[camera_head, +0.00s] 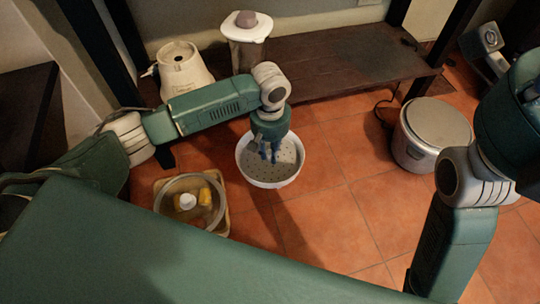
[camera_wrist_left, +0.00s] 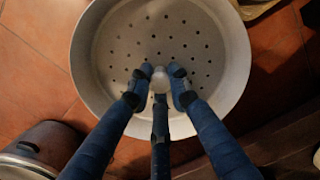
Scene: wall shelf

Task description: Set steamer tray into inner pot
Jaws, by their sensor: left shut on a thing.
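The steamer tray (camera_head: 285,178) is a round, pale, shallow pan with a perforated bottom. In the left wrist view it fills the upper middle (camera_wrist_left: 235,75). My left gripper (camera_head: 268,155) is shut on a small pale knob at the tray's centre, and the tray looks held above the floor. A silver round cooker (camera_head: 413,160) with a flat grey top stands on the floor to the right; part of it shows at the lower left of the left wrist view (camera_wrist_left: 45,145). I cannot tell an inner pot apart inside it.
A dark wooden shelf (camera_head: 340,62) carries a cream appliance base (camera_head: 183,75) and a white-lidded jug (camera_head: 248,28). A tray (camera_head: 222,228) with a clear round lid or bowl and yellow items lies left. Tiled floor between tray and cooker is clear.

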